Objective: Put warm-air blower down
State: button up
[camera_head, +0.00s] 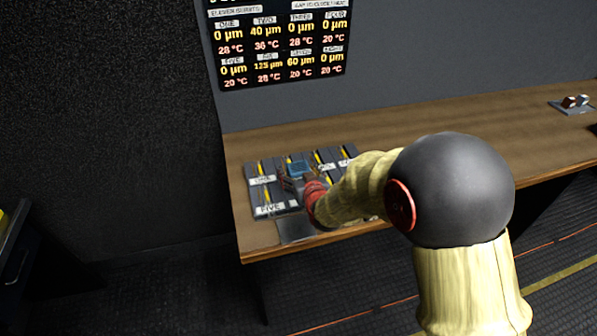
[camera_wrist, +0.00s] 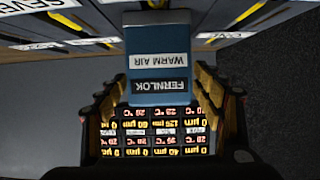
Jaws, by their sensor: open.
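The warm-air blower shows in the wrist view as a blue block (camera_wrist: 158,44) with "WARM AIR" and "FERNLOK" labels, upside down there. My gripper (camera_wrist: 162,100) is open, with a finger on each side of the blower's near end. I cannot tell whether either finger touches it. In the head view the blower's blue top (camera_head: 300,167) shows small at my gripper (camera_head: 298,180), over the dark slotted rack (camera_head: 262,168). The rack has yellow strips and white number labels. My arm covers part of it, and the blower's underside is hidden.
The rack lies at the left end of a wooden bench (camera_head: 440,120). A wall display (camera_head: 280,45) with micrometre and temperature readings hangs behind. A small grey plate (camera_head: 297,228) lies at the front edge. A small block with red and white parts (camera_head: 572,103) sits far right; the bench between is clear.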

jog(key=shift+r, duration=0.25)
jog(key=shift+s+d+r+p, duration=0.1)
jog(key=shift+s+r+p, duration=0.1)
jog(key=shift+s+p, duration=0.1)
jog(key=s+d+r+m+g+h+p, duration=0.1)
jog(key=s+d+r+g, duration=0.1)
jog(key=s+d+r, duration=0.65)
jog(key=s+d+r+m+g+h+p, duration=0.1)
jog(key=s+d+r, duration=0.4)
jog(key=s, duration=0.6)
jog(key=s+d+r+g, duration=0.2)
jog(key=s+d, duration=0.1)
jog(key=s, duration=0.6)
jog(key=s+d+r+m+g+h, duration=0.1)
jog(key=s+d+r+g, duration=0.1)
jog(key=s, duration=0.7)
jog(key=shift+d+r+h, duration=0.25)
jog(key=shift+d+h, duration=0.05)
jog(key=shift+d, duration=0.1)
jog(key=shift+c, duration=1.2)
